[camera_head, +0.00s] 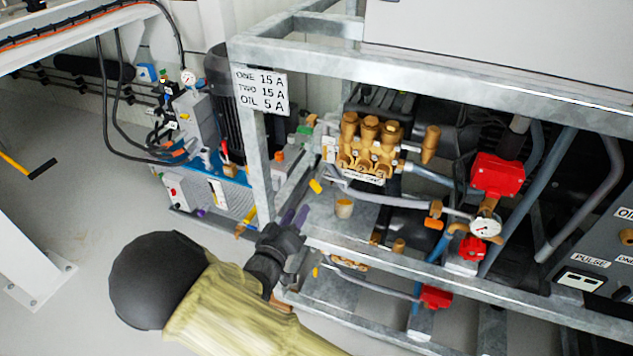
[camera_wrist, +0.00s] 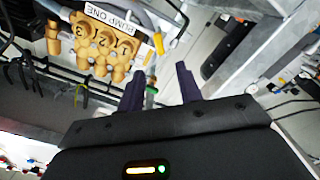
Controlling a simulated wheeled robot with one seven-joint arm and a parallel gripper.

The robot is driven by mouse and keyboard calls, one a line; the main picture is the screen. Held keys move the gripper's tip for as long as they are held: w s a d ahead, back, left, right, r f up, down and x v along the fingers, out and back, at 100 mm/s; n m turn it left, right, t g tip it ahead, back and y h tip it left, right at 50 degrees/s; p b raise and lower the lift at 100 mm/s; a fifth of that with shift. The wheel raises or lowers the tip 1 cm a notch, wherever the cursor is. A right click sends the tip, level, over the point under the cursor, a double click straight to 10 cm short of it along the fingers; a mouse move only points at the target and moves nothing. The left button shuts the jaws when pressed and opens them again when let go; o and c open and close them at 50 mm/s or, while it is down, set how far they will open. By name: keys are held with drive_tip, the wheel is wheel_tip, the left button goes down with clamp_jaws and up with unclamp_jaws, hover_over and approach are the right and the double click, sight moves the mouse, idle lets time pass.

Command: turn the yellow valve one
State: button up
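A small yellow valve handle (camera_head: 316,186) sits at the left end of the piping beside the brass pump in the head view. I cannot read a number on it. My gripper (camera_head: 294,216) is just below and left of this handle, apart from it. In the wrist view my gripper (camera_wrist: 161,80) has its two dark fingers spread with a gap between them and nothing held. A yellow handle (camera_wrist: 150,58) shows just beyond the fingertips, and I cannot tell whether it touches. The brass pump (camera_wrist: 100,45) labelled PUMP ONE is beyond, to the left.
A galvanized steel frame (camera_head: 262,170) surrounds the pumps, with its upright close to my gripper. Another yellow handle (camera_head: 315,272) is on the lower level. A gauge (camera_head: 485,227) and a red box (camera_head: 497,175) are at right. The floor (camera_head: 70,150) at left is largely clear.

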sight(312, 187)
drive_tip(key=b+x, duration=0.3)
drive_tip(key=x, duration=1.1)
drive_tip(key=shift+s, duration=0.1)
drive_tip(key=shift+c, duration=0.3)
clamp_jaws()
